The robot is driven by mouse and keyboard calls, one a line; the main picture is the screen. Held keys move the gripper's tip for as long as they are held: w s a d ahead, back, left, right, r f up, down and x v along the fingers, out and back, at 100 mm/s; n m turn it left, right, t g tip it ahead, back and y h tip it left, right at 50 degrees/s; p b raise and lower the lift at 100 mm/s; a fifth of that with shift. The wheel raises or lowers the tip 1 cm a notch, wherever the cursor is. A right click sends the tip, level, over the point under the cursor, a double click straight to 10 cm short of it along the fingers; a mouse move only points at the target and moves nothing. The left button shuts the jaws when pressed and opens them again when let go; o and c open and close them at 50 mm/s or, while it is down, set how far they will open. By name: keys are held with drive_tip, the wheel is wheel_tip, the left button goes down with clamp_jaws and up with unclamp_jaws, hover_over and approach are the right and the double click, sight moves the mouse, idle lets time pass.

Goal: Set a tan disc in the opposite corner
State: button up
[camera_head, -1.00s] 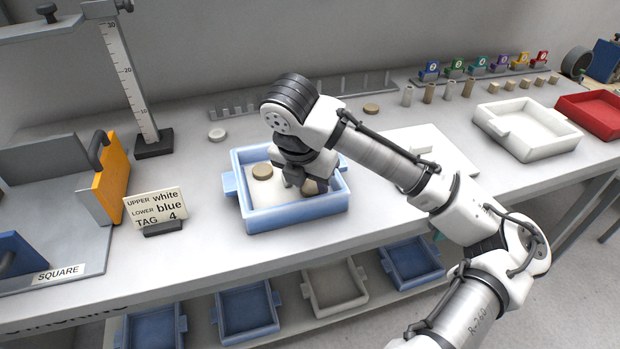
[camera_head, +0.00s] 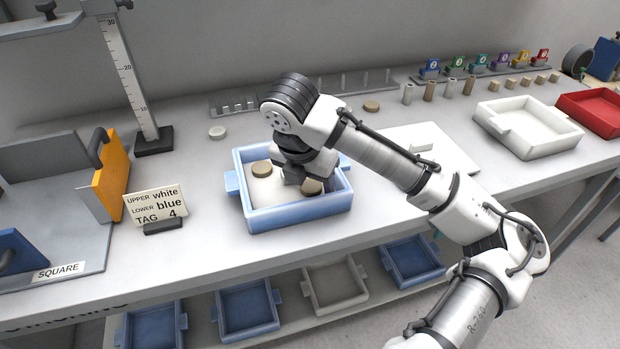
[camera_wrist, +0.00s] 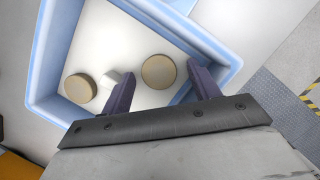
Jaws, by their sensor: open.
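A blue tray (camera_head: 247,220) with a pale floor stands on the bench. One tan disc (camera_head: 262,168) lies in its far left corner area. A second tan disc (camera_head: 311,187) lies towards the right, close by my gripper (camera_head: 300,178). In the wrist view, my gripper (camera_wrist: 161,72) is open, with this second disc (camera_wrist: 158,72) between and just beyond its fingers. The other disc (camera_wrist: 80,88) lies outside the left finger. A small white piece (camera_wrist: 108,84) beside it is partly hidden by that finger. My wrist hides part of the tray's far side in the head view.
A sign reading white, blue, TAG 4 (camera_head: 155,205) stands left of the tray. A white disc (camera_head: 217,132) and a tan disc (camera_head: 371,106) lie behind it. A white tray (camera_head: 528,130) and red tray (camera_head: 597,112) stand at right. An upright ruler (camera_head: 128,80) stands at back left.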

drive_tip(key=v, duration=1.3)
drive_tip(key=shift+s+r+p, duration=0.15)
drive_tip(key=shift+r+p, duration=0.25)
